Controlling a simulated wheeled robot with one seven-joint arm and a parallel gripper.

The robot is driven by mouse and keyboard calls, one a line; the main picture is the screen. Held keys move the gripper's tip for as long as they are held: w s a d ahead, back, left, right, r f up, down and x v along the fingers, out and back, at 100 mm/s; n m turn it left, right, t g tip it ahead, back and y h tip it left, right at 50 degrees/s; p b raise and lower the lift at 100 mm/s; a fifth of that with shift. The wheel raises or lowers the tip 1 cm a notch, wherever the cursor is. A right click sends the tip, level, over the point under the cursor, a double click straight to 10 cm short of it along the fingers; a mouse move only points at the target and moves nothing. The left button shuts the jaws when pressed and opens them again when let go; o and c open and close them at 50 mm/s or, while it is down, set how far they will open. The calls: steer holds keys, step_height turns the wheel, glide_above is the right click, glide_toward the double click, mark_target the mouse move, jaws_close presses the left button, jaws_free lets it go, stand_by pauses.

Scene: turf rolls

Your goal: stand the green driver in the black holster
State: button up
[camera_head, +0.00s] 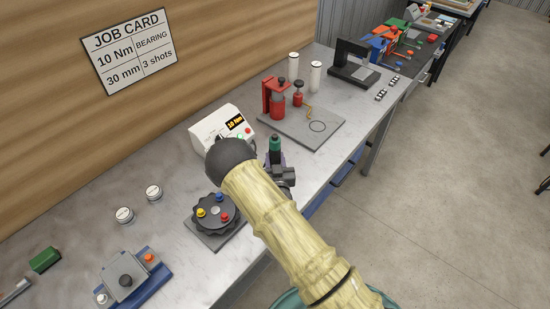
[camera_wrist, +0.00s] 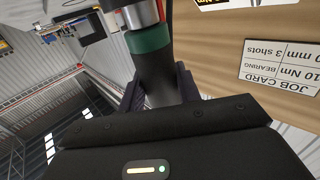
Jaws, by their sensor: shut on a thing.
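The green driver shows in the head view (camera_head: 275,147) as a short upright piece with a green band and dark top, above the far end of my arm. In the wrist view the driver (camera_wrist: 150,40) has a dark body, a green band and a silver and red section, and passes between my two dark fingers. My gripper (camera_head: 274,163) is shut on it; both fingers also show in the wrist view (camera_wrist: 158,85). My arm hides the driver's lower part in the head view. I cannot make out the black holster for certain; it may be hidden behind my arm.
A white display box (camera_head: 215,128) stands left of my gripper. A black dial with coloured knobs (camera_head: 214,214) is nearer. A grey plate (camera_head: 310,135) with a red press (camera_head: 275,97) lies beyond. A black frame (camera_head: 352,60) stands farther back.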

steer(key=shift+f, duration=0.1)
steer(key=o, duration=1.1)
steer(key=shift+c, duration=0.2)
steer(key=s+d+b, duration=0.1)
steer(key=s+b, duration=0.4)
steer(key=s, duration=0.7)
steer(key=shift+d+b, duration=0.25)
steer(key=shift+b, duration=0.15)
